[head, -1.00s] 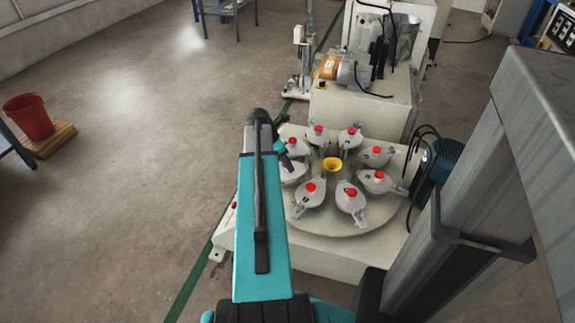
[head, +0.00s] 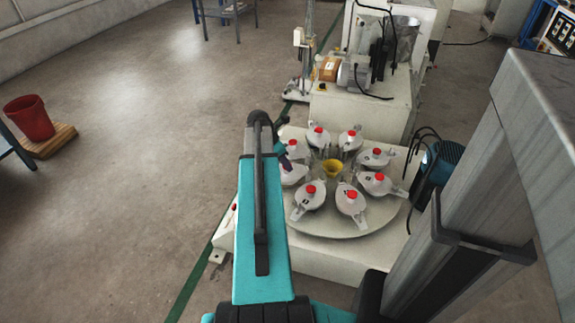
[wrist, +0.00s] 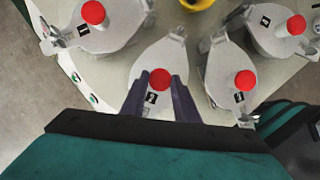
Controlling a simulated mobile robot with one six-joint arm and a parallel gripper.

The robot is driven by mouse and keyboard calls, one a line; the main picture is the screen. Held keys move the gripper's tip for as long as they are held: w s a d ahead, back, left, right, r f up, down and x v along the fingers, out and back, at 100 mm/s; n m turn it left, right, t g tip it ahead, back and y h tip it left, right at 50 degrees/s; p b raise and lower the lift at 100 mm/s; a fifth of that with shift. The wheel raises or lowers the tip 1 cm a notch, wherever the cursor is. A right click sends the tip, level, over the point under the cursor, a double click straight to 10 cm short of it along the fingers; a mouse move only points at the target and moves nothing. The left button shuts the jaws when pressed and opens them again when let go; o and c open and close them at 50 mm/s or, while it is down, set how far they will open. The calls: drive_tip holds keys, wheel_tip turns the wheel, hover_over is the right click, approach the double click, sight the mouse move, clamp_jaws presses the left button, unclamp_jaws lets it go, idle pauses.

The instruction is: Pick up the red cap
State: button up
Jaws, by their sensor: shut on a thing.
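In the wrist view, my gripper (wrist: 160,82) is shut on a red cap (wrist: 160,79), with one dark finger on each side of it. The cap sits on top of a pale grey jar (wrist: 158,58), whose lower part is hidden by my fingers and wrist. In the head view my gripper (head: 286,162) shows small beside my teal arm, at the left side of the round turntable (head: 350,228). The cap it holds is hard to make out there. Other red caps top the neighbouring jars, such as the near one (head: 310,189).
Several similar jars (head: 351,205) ring the turntable around a yellow funnel (head: 333,168). A teal motor (head: 442,165) stands at the right. A white machine with a grey motor (head: 355,76) stands behind. Open floor lies to the left, with a red bucket (head: 29,118) on a pallet.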

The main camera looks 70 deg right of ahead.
drive_tip(key=shift+r+p, duration=0.35)
drive_tip(key=shift+r, duration=0.5)
wheel_tip(320, 180, up, 2)
drive_tip(key=shift+r+p, duration=0.25)
drive_tip(key=shift+p, duration=0.25)
drive_tip(key=w+a+p, duration=0.2)
drive_tip(key=w+a, duration=0.7)
drive_tip(key=a, duration=0.4)
drive_tip(key=shift+r, duration=0.4)
drive_tip(key=shift+w, duration=0.1)
drive_tip(key=shift+w, duration=0.1)
